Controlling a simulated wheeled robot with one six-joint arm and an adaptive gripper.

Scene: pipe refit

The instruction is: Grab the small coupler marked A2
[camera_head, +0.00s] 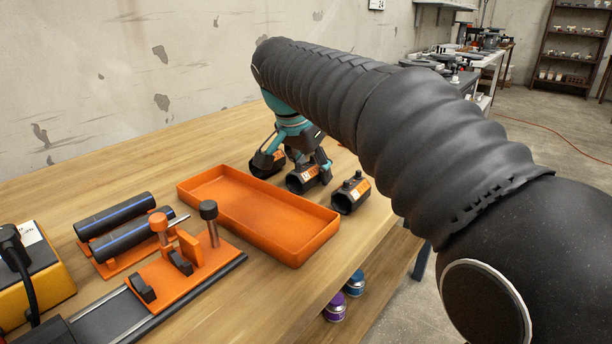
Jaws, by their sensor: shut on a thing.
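Several black couplers with orange labels stand in a row on the wooden bench, behind and to the right of the orange tray. One is the left coupler (262,166), one the middle coupler (304,180) and one the right coupler (351,195). The label markings are too small to read, so I cannot tell which is A2. My gripper (311,166), teal and black, reaches down from above and is shut on the middle coupler. One finger shows at its right side; the other is partly hidden. The coupler appears to be at bench level.
The empty orange tray (325,233) lies left of and in front of the couplers. An orange clamp fixture (190,290) on a rail and two black pipes (125,238) are at the left. The right coupler stands close to my gripper, near the bench's right edge.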

